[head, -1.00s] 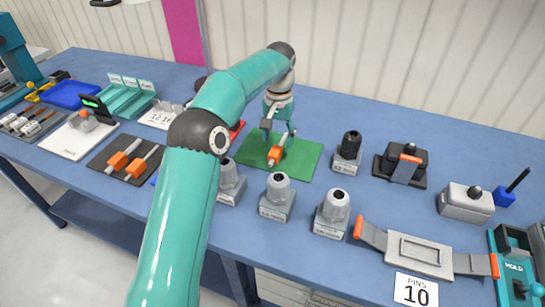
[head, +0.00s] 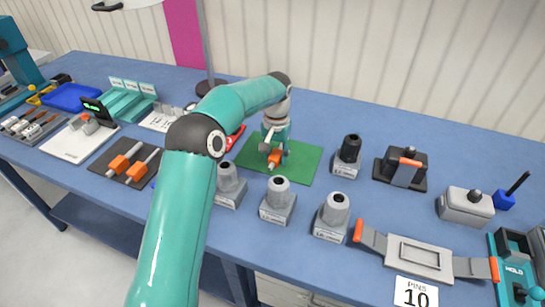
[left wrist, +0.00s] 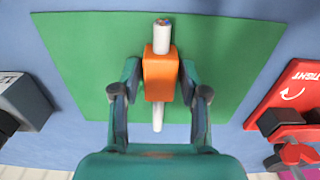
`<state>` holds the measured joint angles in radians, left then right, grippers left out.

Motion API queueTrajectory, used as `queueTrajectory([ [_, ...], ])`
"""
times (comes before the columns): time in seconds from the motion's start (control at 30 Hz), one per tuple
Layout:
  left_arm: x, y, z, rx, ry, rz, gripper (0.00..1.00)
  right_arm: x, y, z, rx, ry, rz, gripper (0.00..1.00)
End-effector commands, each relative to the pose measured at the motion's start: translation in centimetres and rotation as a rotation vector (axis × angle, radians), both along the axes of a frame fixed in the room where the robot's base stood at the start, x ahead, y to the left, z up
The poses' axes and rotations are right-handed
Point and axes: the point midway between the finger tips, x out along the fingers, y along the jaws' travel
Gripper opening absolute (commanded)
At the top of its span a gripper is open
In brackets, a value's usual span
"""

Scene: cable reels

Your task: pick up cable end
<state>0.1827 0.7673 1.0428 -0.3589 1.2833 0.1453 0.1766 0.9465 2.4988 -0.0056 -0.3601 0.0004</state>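The cable end is a light grey cable piece with an orange block (head: 275,158) around its middle, lying on a green mat (head: 303,165). In the left wrist view the orange block (left wrist: 160,75) is in the middle, with coloured wire tips at the cable's far end. My left gripper (head: 272,150) is down at the mat, over the cable end. In the left wrist view the left gripper's fingers (left wrist: 160,85) stand on both sides of the orange block, with a narrow gap showing; they look open. My right gripper is not in view.
Grey gland-like fittings on square bases (head: 278,196) stand in front of the mat, and a black-topped one (head: 347,155) to its right. A red tool (left wrist: 285,105) lies beside the mat. Two more orange-blocked cable pieces lie on a dark mat (head: 107,151) at the left.

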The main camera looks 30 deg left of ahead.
Motion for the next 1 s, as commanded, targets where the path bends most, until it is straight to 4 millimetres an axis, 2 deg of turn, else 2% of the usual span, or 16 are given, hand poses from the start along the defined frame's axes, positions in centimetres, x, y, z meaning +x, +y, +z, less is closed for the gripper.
queueTrajectory([
  [0.03, 0.0, 0.0, 0.0, 0.000, 0.000, 0.000, 0.30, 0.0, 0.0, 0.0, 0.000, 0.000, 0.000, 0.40],
  [0.2, 0.0, 0.0, 0.0, 0.000, 0.000, 0.000, 0.02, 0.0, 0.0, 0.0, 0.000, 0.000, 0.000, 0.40],
  [0.23, 0.0, 0.0, 0.0, 0.000, 0.000, 0.000, 0.00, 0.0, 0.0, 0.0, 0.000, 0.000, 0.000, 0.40],
  [0.57, 0.0, 0.1, 0.2, 0.000, -0.001, 0.001, 0.00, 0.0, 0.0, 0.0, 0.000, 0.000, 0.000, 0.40],
  [0.73, 0.0, 0.1, 0.8, 0.000, -0.001, 0.002, 0.00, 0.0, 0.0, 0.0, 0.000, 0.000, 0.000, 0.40],
  [0.87, 0.0, 0.1, 2.2, 0.001, -0.003, 0.002, 0.00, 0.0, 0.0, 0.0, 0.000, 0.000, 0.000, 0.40],
  [1.0, 0.1, 0.1, 4.7, 0.001, -0.006, 0.003, 0.00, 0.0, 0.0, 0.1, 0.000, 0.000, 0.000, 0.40],
])
